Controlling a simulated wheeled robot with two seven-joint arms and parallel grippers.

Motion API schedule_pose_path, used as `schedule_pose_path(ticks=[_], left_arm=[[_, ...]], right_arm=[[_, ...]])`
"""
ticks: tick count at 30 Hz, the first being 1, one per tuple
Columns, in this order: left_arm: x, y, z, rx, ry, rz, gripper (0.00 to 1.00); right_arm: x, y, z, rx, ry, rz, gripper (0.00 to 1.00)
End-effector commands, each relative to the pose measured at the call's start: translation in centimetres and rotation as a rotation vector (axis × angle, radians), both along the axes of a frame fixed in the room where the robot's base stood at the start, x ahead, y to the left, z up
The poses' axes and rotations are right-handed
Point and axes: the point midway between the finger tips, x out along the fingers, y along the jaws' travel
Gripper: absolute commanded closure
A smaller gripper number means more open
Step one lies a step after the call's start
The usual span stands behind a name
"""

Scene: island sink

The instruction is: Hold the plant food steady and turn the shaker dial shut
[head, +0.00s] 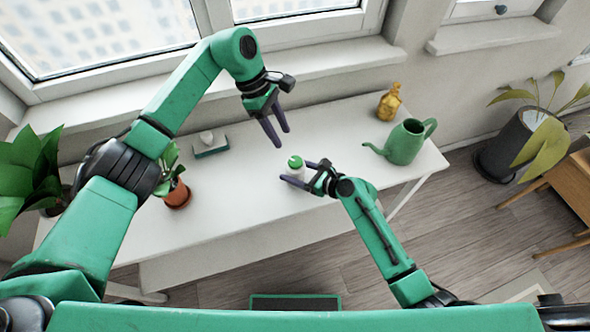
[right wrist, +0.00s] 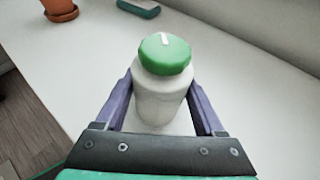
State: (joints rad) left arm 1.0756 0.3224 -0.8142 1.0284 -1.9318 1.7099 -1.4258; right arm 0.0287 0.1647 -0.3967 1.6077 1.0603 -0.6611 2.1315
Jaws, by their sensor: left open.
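The plant food (head: 297,171) is a white bottle standing upright on the white table. Its green dial cap (head: 295,161) has a white mark, which shows clearly on the cap in the right wrist view (right wrist: 166,55). My right gripper (head: 298,172) has one finger on each side of the bottle body, below the cap, and is shut on it. In the right wrist view the fingers flank the white bottle body (right wrist: 160,98). My left gripper (head: 279,138) is open and empty, pointing down, above and a little behind the cap, not touching it.
A green watering can (head: 405,142) and an amber bottle (head: 389,101) stand at the table's right. A small potted plant (head: 176,192) and a green-and-white box (head: 210,146) are to the left. The table between box and plant food is clear.

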Motion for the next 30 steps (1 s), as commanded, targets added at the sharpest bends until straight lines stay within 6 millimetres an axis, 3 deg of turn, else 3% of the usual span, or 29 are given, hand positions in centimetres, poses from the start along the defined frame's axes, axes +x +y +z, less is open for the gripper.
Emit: schedule_pose_path(ticks=[1,2,3,4,8,11,14,17,21,24,26,29,30], left_arm=[[0.0,0.0,0.0,0.0,0.0,0.0,0.5],[0.0,0.0,0.0,0.0,0.0,0.0,0.42],[-0.1,-0.1,0.0,-0.004,0.003,0.0,0.27],[-0.2,-0.3,-0.1,-0.015,0.006,-0.001,0.19],[-2.5,-2.9,-0.2,-0.171,0.074,-0.008,0.19],[-5.9,-6.4,1.1,-0.426,0.2,0.005,0.19],[-9.2,-9.0,4.3,-0.732,0.391,0.068,0.19],[-10.9,-9.6,8.3,-1.019,0.618,0.178,0.19],[-10.2,-7.2,12.4,-1.364,0.999,0.402,0.19],[-8.2,-4.2,13.0,-1.554,1.313,0.609,0.19],[-6.9,-2.2,12.0,-1.639,1.52,0.747,0.19],[-5.1,0.7,8.3,-1.724,1.891,1.001,0.19],[-4.8,1.7,6.1,-1.733,2.051,1.109,0.19]], right_arm=[[0.0,0.0,0.0,0.0,0.0,0.0,0.92],[0.0,0.0,0.0,0.0,0.0,0.0,0.92],[0.0,0.0,0.0,0.0,0.0,0.0,0.92],[0.0,0.0,0.0,0.0,0.0,0.0,0.92],[0.0,0.0,0.0,0.0,0.0,-0.001,0.92],[0.0,-0.1,0.0,0.0,0.0,-0.001,0.92],[0.0,-0.1,0.0,-0.001,0.0,-0.001,0.92],[0.0,-0.1,0.0,-0.001,0.0,-0.001,0.92],[0.0,-0.1,0.0,-0.001,0.001,0.0,0.92],[0.0,-0.1,0.0,-0.001,0.001,0.0,0.92],[0.0,0.0,0.0,-0.001,0.001,0.0,0.92],[0.0,0.0,0.0,-0.001,0.001,0.0,0.92],[0.0,0.0,0.0,-0.001,0.001,0.0,0.92]])
